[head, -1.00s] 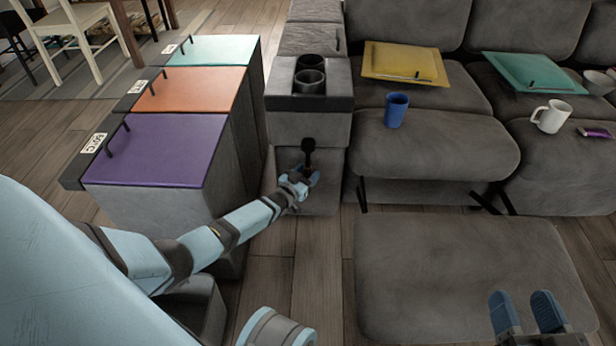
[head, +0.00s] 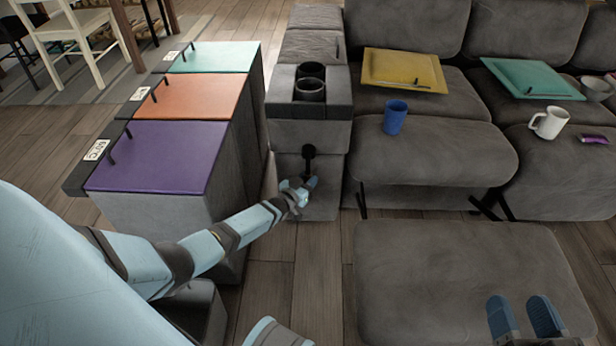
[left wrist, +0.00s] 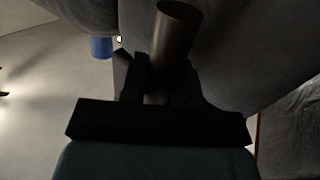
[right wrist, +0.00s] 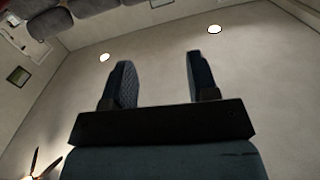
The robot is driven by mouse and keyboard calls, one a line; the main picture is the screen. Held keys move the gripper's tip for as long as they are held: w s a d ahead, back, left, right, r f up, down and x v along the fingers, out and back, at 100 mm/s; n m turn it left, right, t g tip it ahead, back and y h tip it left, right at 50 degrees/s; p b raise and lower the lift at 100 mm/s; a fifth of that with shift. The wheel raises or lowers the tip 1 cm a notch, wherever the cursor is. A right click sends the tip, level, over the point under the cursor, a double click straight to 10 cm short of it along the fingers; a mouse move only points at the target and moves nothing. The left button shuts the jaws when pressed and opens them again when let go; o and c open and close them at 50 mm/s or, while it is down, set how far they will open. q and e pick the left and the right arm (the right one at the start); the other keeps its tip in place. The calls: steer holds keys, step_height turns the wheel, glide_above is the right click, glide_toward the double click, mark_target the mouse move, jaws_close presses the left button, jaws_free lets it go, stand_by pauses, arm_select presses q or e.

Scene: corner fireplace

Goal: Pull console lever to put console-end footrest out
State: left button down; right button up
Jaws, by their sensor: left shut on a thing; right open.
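The console (head: 310,133) stands at the left end of the sofa, with two dark cup holders on top. Its dark lever (head: 309,152) sticks out from the front. My left gripper (head: 309,184) is at the lever; in the left wrist view its fingers are shut on the lever's dark cylindrical handle (left wrist: 175,30). The footrest at the console end (head: 465,280) is out, a grey pad in front of the seat with the blue cup. My right gripper (head: 526,318) is open and empty over that footrest; it also shows in the right wrist view (right wrist: 158,85).
Bins with purple (head: 157,155), orange (head: 190,95) and teal (head: 212,56) lids stand left of the console, close to my left arm. A blue cup (head: 395,117), yellow tray (head: 404,70), teal tray (head: 530,77) and white mug (head: 550,122) rest on the sofa.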

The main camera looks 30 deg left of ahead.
arm_select(q)
steer(key=shift+s+d+r+g+p, duration=0.2)
steer(key=shift+s+r+g+p, duration=0.15)
steer(key=shift+p, duration=0.25)
steer(key=shift+s+d+r+n+g+p, duration=0.1)
steer(key=shift+r+n+g+p, duration=0.15)
steer(key=shift+p, duration=0.45)
steer(key=shift+s+d+r+n+g+h+p, duration=0.15)
steer(key=shift+s+d+r+n+g+p, duration=0.2)
steer(key=shift+g+p, duration=0.5)
steer(key=shift+s+d+n+g+h+p, duration=0.2)
steer(key=shift+s+n+g+p, duration=0.3)
steer(key=shift+p, duration=0.8)
steer(key=shift+s+d+r+n+g+h+p, duration=0.2)
steer(key=shift+s+g+p, duration=0.35)
steer(key=shift+p, duration=0.5)
arm_select(e)
step_height(320, 180, up, 6)
steer(key=s+m+t+h, duration=0.1)
steer(key=m+t, duration=0.1)
steer(key=shift+s+d+r, duration=0.15)
steer(key=shift+d+r, duration=0.1)
steer(key=shift+d, duration=0.2)
arm_select(q)
steer(key=c, duration=0.9)
jaws_free()
steer(key=shift+d, duration=0.1)
arm_select(e)
steer(key=shift+r, duration=0.15)
